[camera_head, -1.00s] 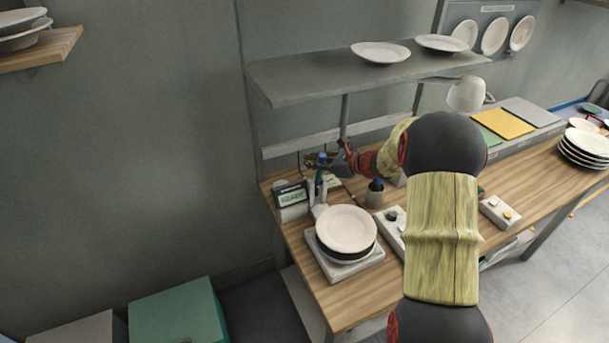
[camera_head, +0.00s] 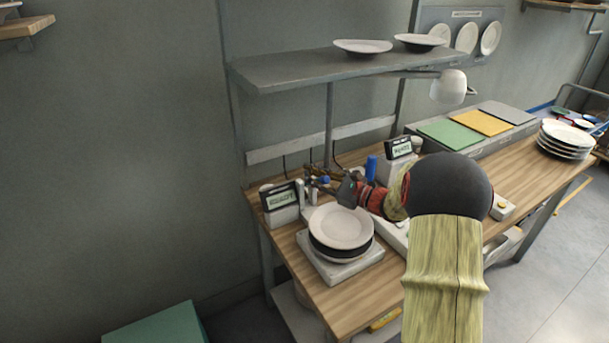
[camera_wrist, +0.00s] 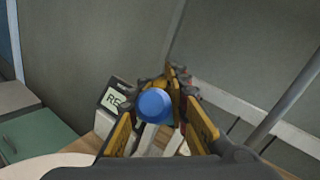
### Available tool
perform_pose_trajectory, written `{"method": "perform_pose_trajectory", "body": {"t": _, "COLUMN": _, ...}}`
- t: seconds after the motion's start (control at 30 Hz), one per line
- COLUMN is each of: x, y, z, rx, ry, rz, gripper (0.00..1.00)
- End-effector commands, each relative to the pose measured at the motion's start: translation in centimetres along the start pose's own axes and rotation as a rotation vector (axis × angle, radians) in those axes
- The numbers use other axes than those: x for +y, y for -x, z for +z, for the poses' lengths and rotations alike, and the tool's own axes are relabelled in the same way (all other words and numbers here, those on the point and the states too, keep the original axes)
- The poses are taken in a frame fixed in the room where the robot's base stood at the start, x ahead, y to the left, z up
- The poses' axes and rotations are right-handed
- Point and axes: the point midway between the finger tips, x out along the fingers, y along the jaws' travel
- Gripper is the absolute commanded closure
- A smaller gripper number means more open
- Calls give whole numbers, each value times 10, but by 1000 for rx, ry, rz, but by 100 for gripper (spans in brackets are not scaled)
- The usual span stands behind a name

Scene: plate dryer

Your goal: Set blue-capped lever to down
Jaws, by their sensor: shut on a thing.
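The lever's round blue cap (camera_head: 325,180) is at the left end of the bench, just right of a small display unit (camera_head: 281,199) and behind a plate stack. My gripper (camera_head: 317,179) reaches in from the right and is at the cap. In the wrist view the blue cap (camera_wrist: 154,105) sits between the yellow-and-dark fingers of my gripper (camera_wrist: 160,103), which is shut on the lever. The lever's shaft is mostly hidden, so its exact tilt cannot be told. The lit display (camera_wrist: 116,99) is partly visible behind the cap.
A stack of plates (camera_head: 341,225) on a white base (camera_head: 318,267) stands close in front of the lever. A blue upright piece (camera_head: 371,165) and a second display (camera_head: 398,148) are to the right. A grey shelf (camera_head: 300,76) with plates hangs above. My arm hides some of the bench.

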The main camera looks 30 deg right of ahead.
Motion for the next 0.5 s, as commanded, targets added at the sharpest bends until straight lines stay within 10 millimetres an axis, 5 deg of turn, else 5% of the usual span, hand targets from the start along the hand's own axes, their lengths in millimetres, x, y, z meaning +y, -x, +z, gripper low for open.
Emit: {"method": "perform_pose_trajectory", "body": {"t": 0.5, "x": 21, "y": 23, "z": -23, "rx": -27, "ry": 9, "rz": -11, "gripper": 100}}
